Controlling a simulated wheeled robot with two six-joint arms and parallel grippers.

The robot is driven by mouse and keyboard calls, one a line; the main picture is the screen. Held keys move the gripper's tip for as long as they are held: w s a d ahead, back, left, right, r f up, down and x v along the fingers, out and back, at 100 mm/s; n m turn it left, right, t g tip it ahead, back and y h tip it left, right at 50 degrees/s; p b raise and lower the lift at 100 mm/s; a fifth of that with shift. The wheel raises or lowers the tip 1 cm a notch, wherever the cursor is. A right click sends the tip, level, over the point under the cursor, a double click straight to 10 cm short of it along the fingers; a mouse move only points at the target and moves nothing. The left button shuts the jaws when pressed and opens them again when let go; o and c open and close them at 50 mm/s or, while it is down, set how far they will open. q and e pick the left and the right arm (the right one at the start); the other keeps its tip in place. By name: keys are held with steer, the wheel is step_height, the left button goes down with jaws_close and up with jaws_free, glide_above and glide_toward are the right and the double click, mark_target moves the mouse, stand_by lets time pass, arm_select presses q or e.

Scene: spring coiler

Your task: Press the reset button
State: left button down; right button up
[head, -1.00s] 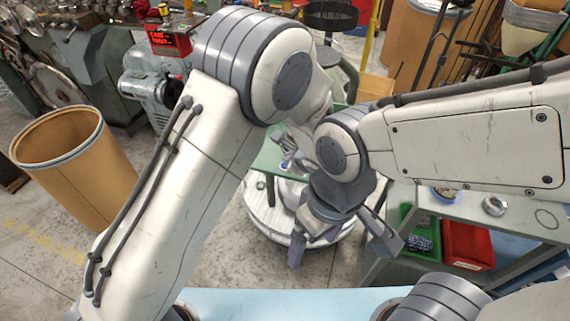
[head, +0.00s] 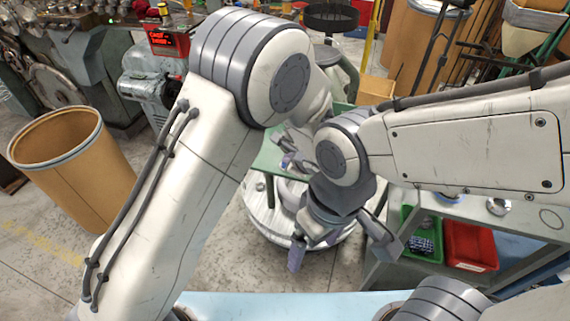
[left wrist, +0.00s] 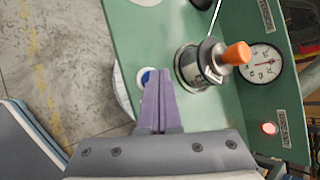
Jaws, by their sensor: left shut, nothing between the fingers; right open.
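In the left wrist view, the shut, empty fingers of my left gripper (left wrist: 158,72) point at a green machine panel (left wrist: 130,40). A round blue button (left wrist: 147,76) in a pale ring sits right at the fingertips, which partly cover it; whether they touch it I cannot tell. A small red lit button or lamp (left wrist: 269,128) is at the right, beside a label too small to read. I cannot tell from the labels which is the reset button. In the head view my left gripper (head: 290,160) is partly hidden behind the arms. My right gripper (head: 343,250) is open and empty, lower down.
A metal cylinder with an orange knob (left wrist: 237,53) stands right of my left fingers, beside a round dial gauge (left wrist: 264,62). In the head view, a bench at right holds a green bin (head: 422,232) and a red bin (head: 470,246). A brown drum (head: 75,165) stands at left.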

arm_select(q)
steer(key=shift+f+b, duration=0.3)
steer(key=shift+b, duration=0.05)
steer(key=shift+r, duration=0.15)
stand_by(0.5)
steer(key=shift+r+p, duration=0.4)
steer(key=shift+r, duration=0.25)
steer(key=shift+r, duration=0.1)
steer(key=shift+r+p, duration=1.75)
steer(key=shift+r, duration=0.75)
steer(key=shift+f, duration=0.1)
